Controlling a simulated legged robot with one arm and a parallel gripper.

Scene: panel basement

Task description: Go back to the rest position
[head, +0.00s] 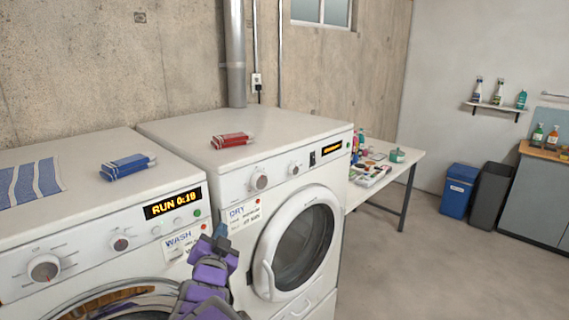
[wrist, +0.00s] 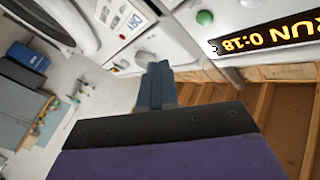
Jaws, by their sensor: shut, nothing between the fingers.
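My gripper (head: 221,232) is shut and empty in the head view, in front of the gap between the washer and the dryer. In the wrist view its closed fingers (wrist: 157,82) point at the machine fronts. The bottom of the washer door is out of frame.
A white table (head: 405,161) with several items stands behind. A blue bin (head: 459,190) and dark bin (head: 490,192) stand at right. The right floor is open.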

